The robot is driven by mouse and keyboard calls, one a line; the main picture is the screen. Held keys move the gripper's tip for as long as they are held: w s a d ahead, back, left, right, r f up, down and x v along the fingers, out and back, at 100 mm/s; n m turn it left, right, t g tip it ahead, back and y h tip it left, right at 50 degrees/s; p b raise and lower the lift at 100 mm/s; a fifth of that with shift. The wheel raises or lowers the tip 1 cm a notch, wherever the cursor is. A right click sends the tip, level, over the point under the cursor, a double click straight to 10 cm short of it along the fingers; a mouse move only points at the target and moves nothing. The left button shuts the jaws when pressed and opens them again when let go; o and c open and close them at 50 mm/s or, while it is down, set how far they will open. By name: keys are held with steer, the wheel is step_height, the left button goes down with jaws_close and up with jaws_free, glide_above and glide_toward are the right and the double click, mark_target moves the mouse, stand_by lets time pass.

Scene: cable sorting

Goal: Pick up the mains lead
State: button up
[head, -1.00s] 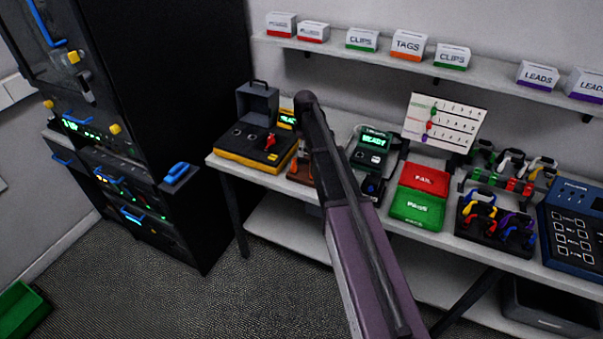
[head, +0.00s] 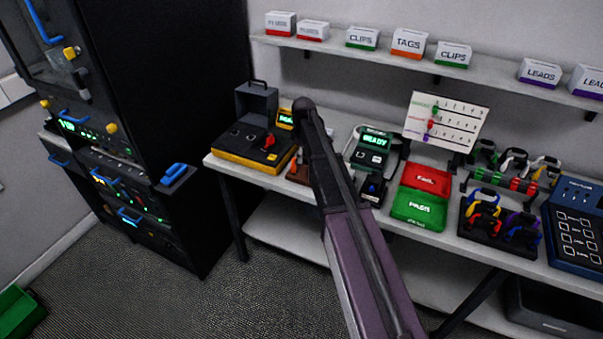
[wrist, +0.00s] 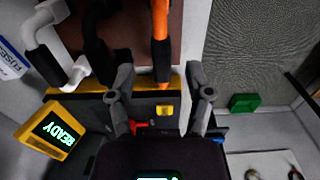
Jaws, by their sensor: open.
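I cannot tell for sure which thing is the mains lead. In the wrist view, white (wrist: 42,35), black (wrist: 97,45) and orange (wrist: 161,40) rod-like or cable-like pieces lie over a brown panel (wrist: 138,28). The orange one runs down toward the space between my fingertips. My gripper (wrist: 160,92) is open, with its two fingers apart and nothing clearly held between them. Beyond the fingers is a black and yellow tester, also seen in the head view (head: 245,150). In the head view my arm hides my gripper and most of the brown stand (head: 299,170).
A small yellow READY display (wrist: 52,132) stands left of my fingers. A fuse box (wrist: 12,62) is at the left edge. On the bench (head: 395,221) are red FAIL (head: 427,179) and green PASS (head: 418,208) trays and clip racks (head: 497,218). A black cabinet (head: 205,110) stands left.

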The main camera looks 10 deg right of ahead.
steer(key=shift+f+b, duration=0.95)
steer(key=shift+f, duration=0.3)
jaws_close()
